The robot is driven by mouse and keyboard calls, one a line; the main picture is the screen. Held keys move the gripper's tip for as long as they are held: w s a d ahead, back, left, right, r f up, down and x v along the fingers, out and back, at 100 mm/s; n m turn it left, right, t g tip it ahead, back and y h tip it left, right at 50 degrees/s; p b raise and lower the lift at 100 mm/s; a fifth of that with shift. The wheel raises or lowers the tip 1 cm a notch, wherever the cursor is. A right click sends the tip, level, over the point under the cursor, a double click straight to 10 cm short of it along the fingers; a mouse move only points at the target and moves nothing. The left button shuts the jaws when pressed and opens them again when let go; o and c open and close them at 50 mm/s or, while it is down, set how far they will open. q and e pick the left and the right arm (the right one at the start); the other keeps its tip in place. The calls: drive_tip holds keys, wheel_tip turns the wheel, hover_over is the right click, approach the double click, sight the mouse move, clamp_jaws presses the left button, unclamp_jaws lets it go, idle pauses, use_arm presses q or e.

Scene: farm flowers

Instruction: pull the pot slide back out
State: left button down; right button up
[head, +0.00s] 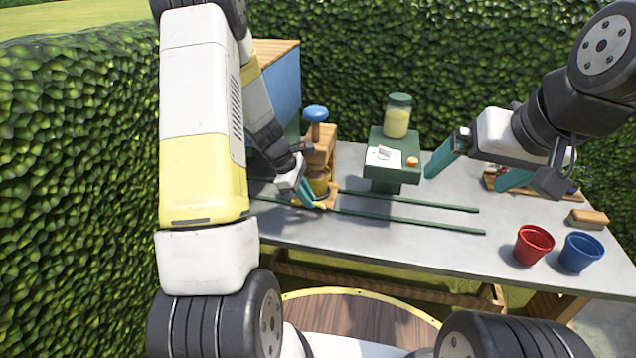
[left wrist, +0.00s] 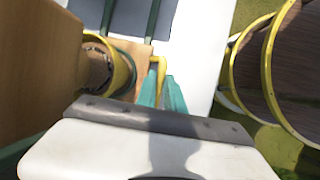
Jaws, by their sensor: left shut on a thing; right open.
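The pot slide (head: 301,202) is a wooden plate on two green rails (head: 405,217), at the left part of the table. A yellow pot (head: 319,186) stands on it, beneath a wooden press with a blue knob (head: 316,114). My left gripper (head: 308,201) is shut on the slide's yellow handle at its front edge. In the left wrist view, the teal fingertips (left wrist: 163,92) close on the yellow handle (left wrist: 158,66), beside the yellow-rimmed pot (left wrist: 122,68). My right gripper (head: 479,172) is open and empty above the right part of the table.
A green stand (head: 391,178) with a jar (head: 397,116) is behind the rails. A red pot (head: 533,245), a blue pot (head: 580,252) and a wooden block (head: 587,218) are at the right. The rails are clear to the right of the slide.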

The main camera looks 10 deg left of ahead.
use_arm(q)
drive_tip(key=shift+d, duration=0.1)
idle(0.7)
drive_tip(key=d, duration=1.4)
drive_tip(key=shift+s+d+r, duration=0.1)
drive_tip(key=shift+s+d, duration=0.1)
drive_tip(key=shift+d, duration=0.1)
drive_tip(key=c, duration=1.5)
unclamp_jaws()
drive_tip(key=shift+o, duration=0.2)
drive_tip(key=v, duration=0.7)
drive_tip(key=shift+a+r, duration=0.2)
drive_tip(key=shift+r, duration=0.1)
drive_tip(key=shift+s, duration=0.1)
drive_tip(key=shift+c, duration=0.2)
